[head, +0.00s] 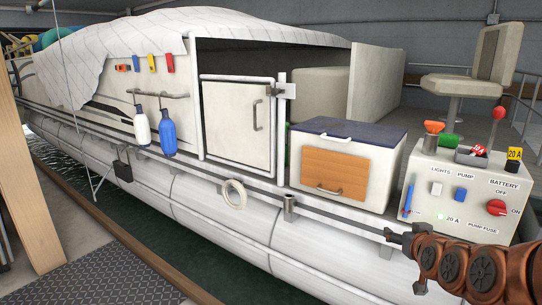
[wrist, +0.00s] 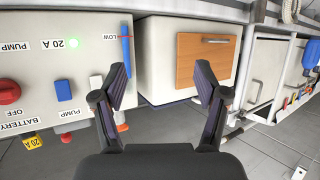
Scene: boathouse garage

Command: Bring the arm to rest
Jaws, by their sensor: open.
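My gripper (wrist: 163,84) is open and empty in the wrist view, its two dark fingers well apart with nothing between the tips. In the head view my gripper (head: 389,241) shows small at the lower right, at the end of my brown arm. There it appears in front of the boat's side rail, just left of the white control box (head: 455,195).
A white cabinet (head: 337,131) with a wooden drawer front (head: 342,178) stands left of the control box. A seat (head: 462,84) is behind. Dark water (head: 200,255) lies below the boat.

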